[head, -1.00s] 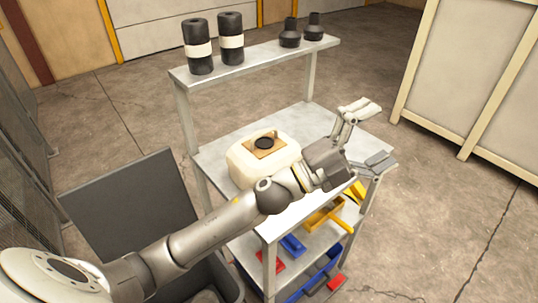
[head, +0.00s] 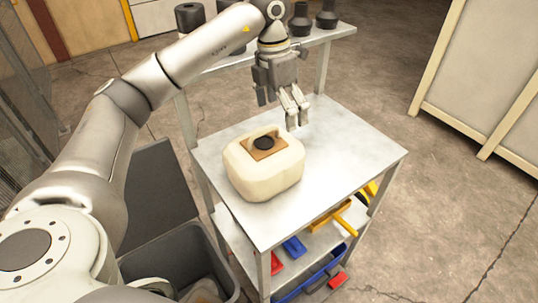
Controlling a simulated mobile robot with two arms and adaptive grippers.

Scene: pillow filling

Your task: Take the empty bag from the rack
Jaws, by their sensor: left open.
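The metal rack (head: 349,150) has a work surface, a raised back shelf and lower shelves. I cannot make out an empty bag for certain. My left gripper (head: 280,114) is open, fingers pointing down, above the rear of the work surface, just behind the block. Nothing shows between its fingers. My left arm hides part of the back shelf. My right gripper is out of view.
Dark bottles (head: 326,16) and a dark canister (head: 189,16) stand on the back shelf. Yellow scoops (head: 331,217), blue and red items lie below. A dark bin (head: 222,262) with a raised lid (head: 158,195) stands left. The work surface's right side is clear.

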